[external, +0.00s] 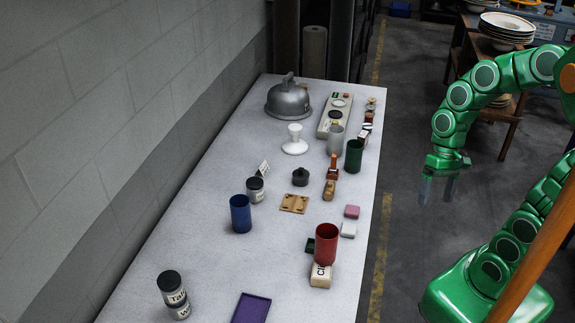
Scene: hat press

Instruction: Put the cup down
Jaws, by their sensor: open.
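My gripper (438,187) hangs off the right side of the table, over the floor, with its fingers pointing down. It is open and holds nothing. Several cups stand on the table (190,245). A blue cup (240,214) is upright at the left. A dark green cup (354,155) and a grey cup (335,139) stand farther back. All are apart from my gripper. I cannot tell which cup the task means.
A metal dome (288,101), a white stand (295,139) and a long beige device (336,114) are at the back. Labelled jars (173,293), a purple tray (251,309) and small blocks share the table. A wall runs along the left. Plates (507,26) are stacked at the upper right.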

